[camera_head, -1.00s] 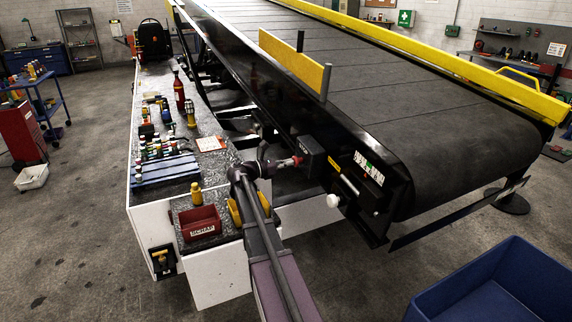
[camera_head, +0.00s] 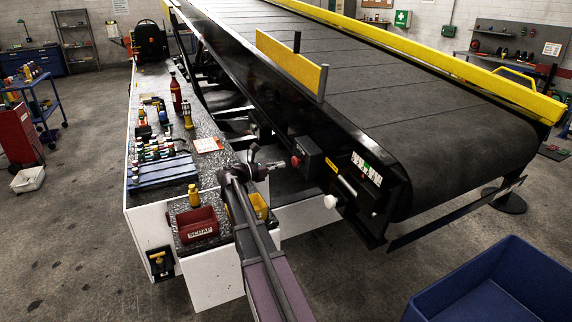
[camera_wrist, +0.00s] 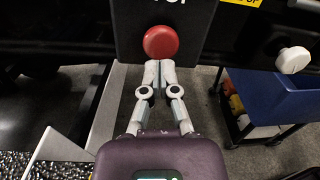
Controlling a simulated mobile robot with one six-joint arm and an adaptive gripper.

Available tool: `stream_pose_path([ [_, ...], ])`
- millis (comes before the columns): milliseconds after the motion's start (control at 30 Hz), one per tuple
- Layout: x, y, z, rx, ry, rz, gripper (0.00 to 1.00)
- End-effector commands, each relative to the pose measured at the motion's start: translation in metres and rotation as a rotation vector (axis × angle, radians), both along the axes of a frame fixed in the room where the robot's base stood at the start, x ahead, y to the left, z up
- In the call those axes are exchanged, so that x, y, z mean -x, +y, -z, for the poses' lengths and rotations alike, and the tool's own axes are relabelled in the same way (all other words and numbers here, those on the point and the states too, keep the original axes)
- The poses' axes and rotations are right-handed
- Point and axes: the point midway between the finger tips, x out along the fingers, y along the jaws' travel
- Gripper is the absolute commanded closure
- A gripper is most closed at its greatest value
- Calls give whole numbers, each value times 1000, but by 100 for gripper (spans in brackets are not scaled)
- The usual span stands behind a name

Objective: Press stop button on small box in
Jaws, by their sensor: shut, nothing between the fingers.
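The small dark box (camera_head: 308,158) is mounted on the black side frame of the belt loader. Its red stop button (camera_head: 296,161) faces my arm. In the wrist view the round red button (camera_wrist: 160,42) sits on the dark box (camera_wrist: 126,22), below partly cut-off white lettering. My gripper (camera_wrist: 160,66) is shut and empty, its fingertips just below the button in the picture. In the head view my gripper (camera_head: 279,164) points at the box, with a small gap to the button. Whether the button is pushed in cannot be told.
A white knob (camera_head: 331,201) sticks out right of the box and also shows in the wrist view (camera_wrist: 293,60). A red scrap bin (camera_head: 197,225) and tools lie on the loader's deck to the left. A blue bin (camera_head: 492,282) stands at lower right.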

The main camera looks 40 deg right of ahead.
Motion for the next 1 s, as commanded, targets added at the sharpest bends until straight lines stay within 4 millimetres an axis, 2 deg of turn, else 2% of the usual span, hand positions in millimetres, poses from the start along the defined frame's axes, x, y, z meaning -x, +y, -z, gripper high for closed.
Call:
stream_pose_path([
  [300, -13, 53, -1, -1, 0, -4, 100],
  [533, -21, 84, -1, -1, 0, -3, 100],
  [733, -24, 98, -1, -1, 0, -1, 100],
  [1000, -25, 102, -1, -1, 0, 0, 100],
])
